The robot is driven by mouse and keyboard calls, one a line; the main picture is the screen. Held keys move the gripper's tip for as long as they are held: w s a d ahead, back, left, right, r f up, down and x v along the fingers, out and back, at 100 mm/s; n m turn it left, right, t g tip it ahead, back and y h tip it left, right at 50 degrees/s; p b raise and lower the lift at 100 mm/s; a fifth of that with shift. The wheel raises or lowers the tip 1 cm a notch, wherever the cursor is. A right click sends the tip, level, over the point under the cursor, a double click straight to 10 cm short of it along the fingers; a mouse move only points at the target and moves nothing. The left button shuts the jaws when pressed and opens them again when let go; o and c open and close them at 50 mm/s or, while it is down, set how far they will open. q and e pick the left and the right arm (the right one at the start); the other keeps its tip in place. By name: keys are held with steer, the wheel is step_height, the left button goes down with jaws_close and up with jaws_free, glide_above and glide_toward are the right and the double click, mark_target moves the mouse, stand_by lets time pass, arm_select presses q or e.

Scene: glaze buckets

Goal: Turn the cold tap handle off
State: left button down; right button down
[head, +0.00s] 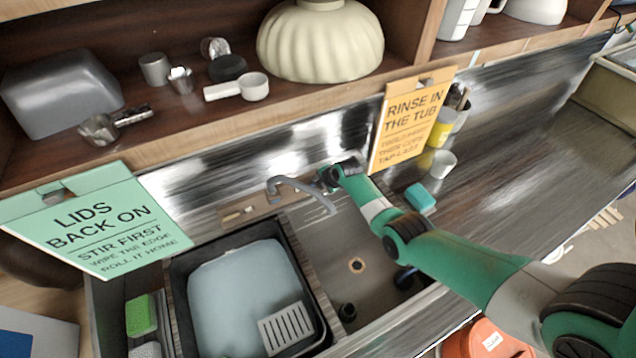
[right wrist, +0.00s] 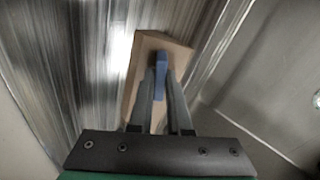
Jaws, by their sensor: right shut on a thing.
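The grey curved tap spout (head: 303,190) stands at the back edge of the sink (head: 345,245). My right gripper (head: 328,178) is behind the sink, just right of the tap, with my arm coming in from the right. In the right wrist view its fingers (right wrist: 160,88) are shut on the blue cold tap handle (right wrist: 161,62), one finger on each side. The handle stands on a tan block (right wrist: 150,42). In the head view the handle is hidden by my gripper. My left gripper is not in view.
A black tub (head: 180,290) of pale liquid with a grey grate (head: 286,330) fills the left of the sink. An orange sign (head: 408,125) hangs close above my right gripper. A teal sponge (head: 420,198) and white cup (head: 443,164) stand on the counter to the right.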

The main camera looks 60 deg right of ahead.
steer(key=shift+f+m, duration=0.1)
steer(key=shift+m, duration=1)
steer(key=c, duration=0.9)
jaws_free()
steer(key=shift+o, duration=0.2)
